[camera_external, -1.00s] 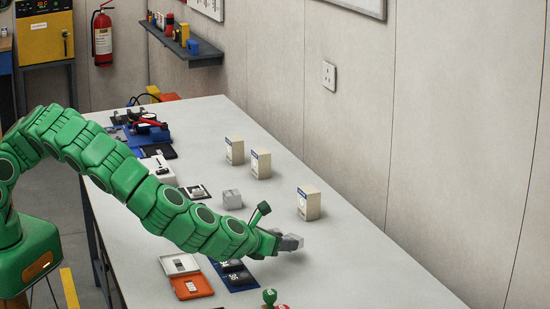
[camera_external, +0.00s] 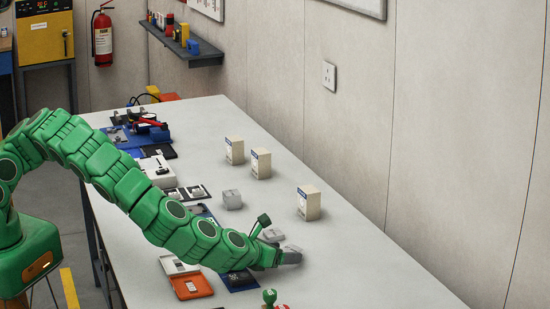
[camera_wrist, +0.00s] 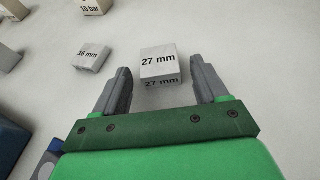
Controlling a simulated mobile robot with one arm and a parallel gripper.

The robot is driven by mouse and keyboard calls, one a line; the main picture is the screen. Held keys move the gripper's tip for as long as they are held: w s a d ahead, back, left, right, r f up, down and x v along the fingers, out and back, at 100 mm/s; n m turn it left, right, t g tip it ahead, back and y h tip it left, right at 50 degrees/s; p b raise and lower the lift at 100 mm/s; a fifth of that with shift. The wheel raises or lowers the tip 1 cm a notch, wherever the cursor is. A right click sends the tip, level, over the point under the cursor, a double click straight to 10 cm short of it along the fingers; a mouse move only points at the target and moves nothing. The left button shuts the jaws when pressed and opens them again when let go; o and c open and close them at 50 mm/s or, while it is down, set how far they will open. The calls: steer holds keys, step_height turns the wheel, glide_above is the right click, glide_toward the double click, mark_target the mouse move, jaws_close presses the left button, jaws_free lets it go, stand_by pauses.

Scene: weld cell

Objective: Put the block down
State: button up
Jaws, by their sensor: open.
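The light grey block marked 27 mm (camera_wrist: 160,62) rests on the white table (camera_external: 345,258) in the wrist view. My gripper (camera_wrist: 161,84) is open, with one grey finger on each side and clear gaps to the block. The block lies ahead, near the fingertips. In the external view the block (camera_external: 270,235) sits just behind my gripper (camera_external: 292,256), partly hidden by it. A second grey block (camera_external: 232,199) stands farther back on the table; it also shows at the left in the wrist view (camera_wrist: 91,58).
Three cream boxes (camera_external: 308,203) stand along the wall side. An orange tray (camera_external: 192,286) and a dark blue mat with black items (camera_external: 238,281) lie beside my arm. Green and red knobs (camera_external: 270,297) are at the front. The table's right front is clear.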

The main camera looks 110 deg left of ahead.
steer(key=shift+s+d+r, duration=0.15)
steer(key=shift+d+r, duration=0.2)
steer(key=shift+d, duration=0.15)
steer(key=shift+v, duration=5.4)
